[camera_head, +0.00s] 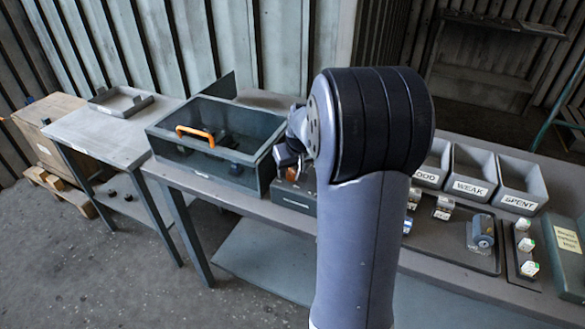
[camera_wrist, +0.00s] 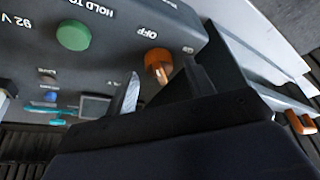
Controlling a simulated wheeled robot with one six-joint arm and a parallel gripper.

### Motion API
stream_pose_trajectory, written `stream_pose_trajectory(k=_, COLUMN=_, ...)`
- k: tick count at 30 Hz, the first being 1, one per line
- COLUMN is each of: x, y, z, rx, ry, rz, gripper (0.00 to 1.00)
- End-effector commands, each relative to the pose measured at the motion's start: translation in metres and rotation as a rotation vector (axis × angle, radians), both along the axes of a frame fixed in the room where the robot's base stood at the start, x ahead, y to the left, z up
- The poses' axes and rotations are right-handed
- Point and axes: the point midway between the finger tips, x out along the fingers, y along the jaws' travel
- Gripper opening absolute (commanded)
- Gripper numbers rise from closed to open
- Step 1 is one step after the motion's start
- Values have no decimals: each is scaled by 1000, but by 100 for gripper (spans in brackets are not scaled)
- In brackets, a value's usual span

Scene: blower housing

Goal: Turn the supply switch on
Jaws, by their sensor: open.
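The supply switch, an orange knob (camera_wrist: 157,62), sits on a dark grey panel (camera_wrist: 110,50) in the wrist view, beside the upside-down word OFF; a second small label nearby is hard to read. My gripper (camera_wrist: 163,82) is open, its fingertips close to the knob, one on each side below it. I cannot tell whether they touch it. In the head view my gripper (camera_head: 288,155) is over the small control box (camera_head: 292,196), partly hidden by my arm. The knob's pointing direction is unclear.
A green button (camera_wrist: 73,35) labelled HOLD TO and a small display (camera_wrist: 95,106) share the panel. A clear-topped housing (camera_head: 210,145) with an orange handle (camera_head: 195,136) stands just left. Bins labelled WEAK (camera_head: 470,186) and SPENT (camera_head: 518,202) stand right.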

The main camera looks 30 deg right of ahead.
Motion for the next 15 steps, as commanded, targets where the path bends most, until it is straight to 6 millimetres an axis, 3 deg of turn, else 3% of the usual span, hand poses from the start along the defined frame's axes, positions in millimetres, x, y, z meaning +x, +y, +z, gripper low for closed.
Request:
stream_pose_trajectory(k=11, x=3, y=0, z=-6, rx=0, ry=-1, rz=0, gripper=51)
stream_pose_trajectory(k=15, x=2, y=0, z=-6, rx=0, ry=-1, rz=0, gripper=40)
